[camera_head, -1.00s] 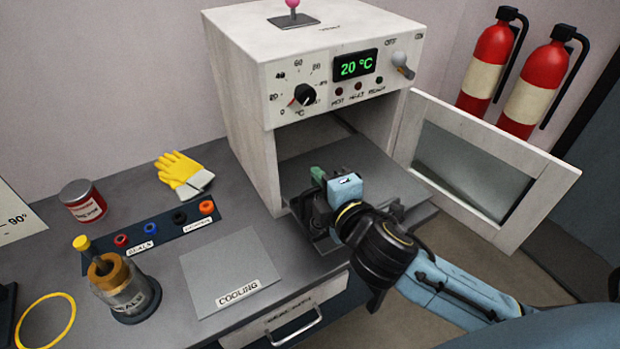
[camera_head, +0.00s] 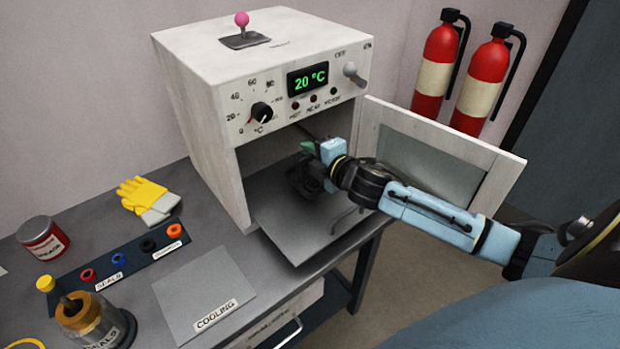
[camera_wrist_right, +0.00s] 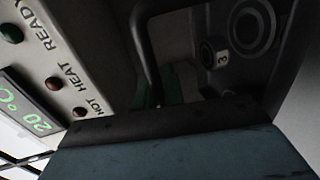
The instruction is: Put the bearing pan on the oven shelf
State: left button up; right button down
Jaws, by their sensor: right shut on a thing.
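The oven (camera_head: 235,95) stands open, reading 20 °C, with its flat grey shelf (camera_head: 300,225) sticking out at the front. The dark bearing pan (camera_head: 304,182) is at the oven mouth over the shelf, partly hidden by my right gripper (camera_head: 316,165). My right gripper is shut on the pan. Whether the pan touches the shelf cannot be told. In the right wrist view the dark pan (camera_wrist_right: 262,70) shows round ring shapes and a small tag with a 3. My left gripper is not in view.
The oven door (camera_head: 440,150) is swung open to the right, close behind my right arm. The cooling plate (camera_head: 205,290), seal rack (camera_head: 118,258), yellow gloves (camera_head: 148,197), red tin (camera_head: 43,238) and seals jar (camera_head: 92,318) are on the bench at left.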

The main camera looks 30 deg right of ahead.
notch_tip(320, 180, down, 6)
jog(key=shift+b, duration=0.8)
jog(key=c, duration=2)
grip_release()
jog(key=shift+f, duration=0.2)
jog(key=o, duration=0.5)
